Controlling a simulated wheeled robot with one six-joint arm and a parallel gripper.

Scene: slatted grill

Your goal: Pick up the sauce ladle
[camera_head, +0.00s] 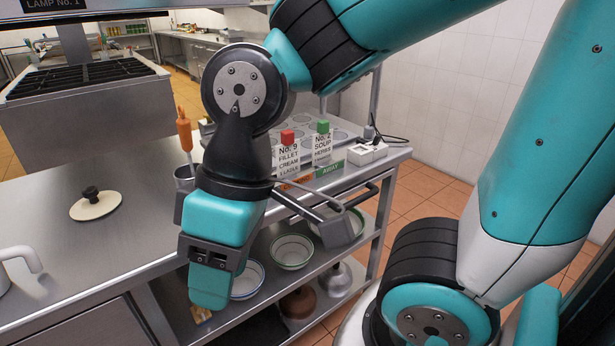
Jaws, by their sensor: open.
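An orange-handled utensil (184,132) stands upright in a small steel container (184,178) on the steel counter. It may be the sauce ladle, but its lower end is hidden in the container, so I cannot tell for sure. No other ladle shows. My gripper (338,214) is open, with its dark fingers reaching right from my teal wrist past the counter's right part. It appears empty and is apart from the utensil, which is left of my wrist. My wrist hides part of the counter beside the container.
A cream lid (95,205) with a black knob lies on the counter at left. Two labelled boxes, Fillet (288,157) and Soup (322,145), stand behind my gripper. Bowls (292,250) sit on the shelf below. The counter's left middle is mostly clear.

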